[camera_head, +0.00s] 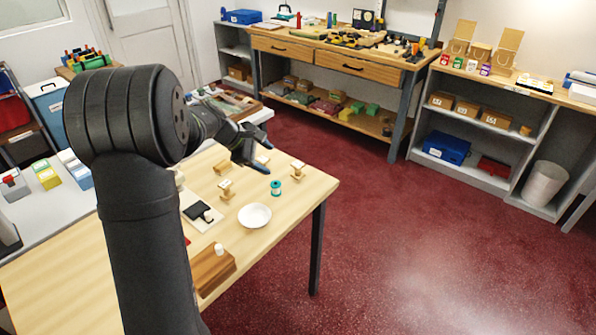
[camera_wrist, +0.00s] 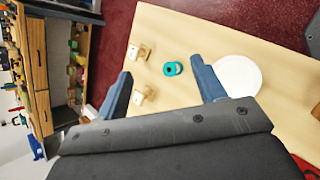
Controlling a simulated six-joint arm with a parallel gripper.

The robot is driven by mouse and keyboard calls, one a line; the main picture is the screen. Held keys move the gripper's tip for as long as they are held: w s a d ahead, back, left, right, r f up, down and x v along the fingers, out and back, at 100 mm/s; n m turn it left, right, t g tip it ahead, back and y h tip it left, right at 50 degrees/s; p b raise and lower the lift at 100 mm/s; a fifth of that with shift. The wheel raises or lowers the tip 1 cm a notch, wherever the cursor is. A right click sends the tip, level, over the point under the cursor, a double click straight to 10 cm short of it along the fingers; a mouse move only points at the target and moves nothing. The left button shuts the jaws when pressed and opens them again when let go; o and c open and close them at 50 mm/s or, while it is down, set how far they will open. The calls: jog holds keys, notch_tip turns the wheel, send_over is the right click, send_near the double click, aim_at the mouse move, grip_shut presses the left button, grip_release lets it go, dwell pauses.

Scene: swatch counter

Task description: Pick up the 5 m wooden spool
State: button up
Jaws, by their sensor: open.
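Several small pale wooden spools stand on the light wood table (camera_head: 310,189). In the head view one wooden spool (camera_head: 298,171) is near the right corner, another (camera_head: 226,190) is left of the white dish, and another (camera_head: 222,167) is farther back. Two wooden spools show in the wrist view, one at the upper left (camera_wrist: 138,52) and one nearer (camera_wrist: 143,95). No length marking can be read, so I cannot tell which is 5 m. My gripper (camera_head: 257,160) is open and empty above the table; its two blue-grey fingers (camera_wrist: 160,67) are spread wide.
A teal spool (camera_head: 276,187) stands among the wooden ones; it also shows in the wrist view (camera_wrist: 172,68). A white dish (camera_head: 254,216) is close by. A dark pad on a light board (camera_head: 198,212) and a brown wooden block (camera_head: 211,269) are toward the front.

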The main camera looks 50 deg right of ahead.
jog(key=w+d+f+n+h, duration=0.2)
jog(key=d+f+n+h, duration=0.1)
jog(key=f+n, duration=0.3)
jog(key=n+t+h, duration=0.2)
jog(key=n+h, duration=0.1)
jog(key=n, duration=0.2)
send_near(298, 164)
jog(key=x, duration=1)
jog(key=shift+f, duration=0.2)
jog(key=c, duration=1.1)
jog(key=shift+r, duration=0.15)
